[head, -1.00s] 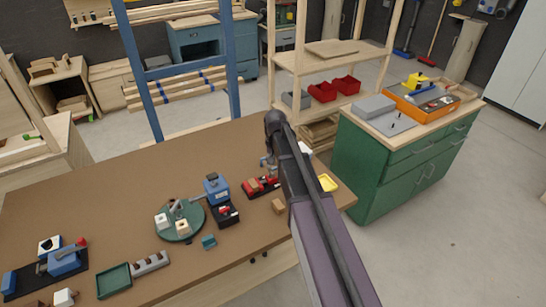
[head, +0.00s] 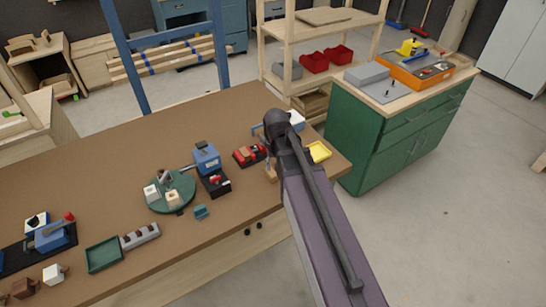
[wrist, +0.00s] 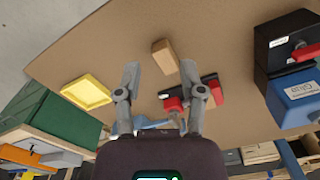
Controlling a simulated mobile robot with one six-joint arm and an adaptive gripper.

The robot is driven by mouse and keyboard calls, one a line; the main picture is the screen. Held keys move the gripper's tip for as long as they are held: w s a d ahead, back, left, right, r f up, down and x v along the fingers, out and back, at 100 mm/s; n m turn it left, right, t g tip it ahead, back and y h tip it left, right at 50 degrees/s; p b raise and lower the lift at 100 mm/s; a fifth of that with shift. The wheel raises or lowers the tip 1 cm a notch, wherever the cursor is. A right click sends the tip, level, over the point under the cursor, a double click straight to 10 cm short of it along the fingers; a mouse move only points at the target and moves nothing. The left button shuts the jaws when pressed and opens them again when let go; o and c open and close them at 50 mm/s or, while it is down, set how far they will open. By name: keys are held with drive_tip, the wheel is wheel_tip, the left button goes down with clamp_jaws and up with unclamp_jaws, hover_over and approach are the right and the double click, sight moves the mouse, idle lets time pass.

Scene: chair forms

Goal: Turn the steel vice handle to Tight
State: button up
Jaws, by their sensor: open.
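My gripper (wrist: 161,70) is open and empty above the bench, its two grey fingers apart. A small wooden block (wrist: 165,56) shows near and between the fingertips in the wrist view. Just beyond, a red and black device (wrist: 206,92) is partly behind the right finger; in the head view it is the red and black piece (head: 249,155) left of my gripper. A blue unit with a grey bar (head: 206,158) stands further left, and a blue device with a red-knobbed lever (head: 50,236) is at far left. I cannot tell which is the steel vice; no Tight mark is readable.
The brown bench (head: 130,140) also holds a round green turntable (head: 172,205) with white blocks, a green tray (head: 104,254), and a yellow tray (head: 319,152). A green cabinet (head: 380,145) stands to the right. The bench's back middle is clear.

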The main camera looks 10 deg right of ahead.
drive_tip(key=s+f+n+b, duration=0.1)
drive_tip(key=s+f+b, duration=0.1)
drive_tip(key=s, duration=0.6)
drive_tip(key=shift+s+f, duration=0.4)
idle(1.5)
drive_tip(key=shift+o, duration=0.4)
drive_tip(key=shift+s, duration=0.15)
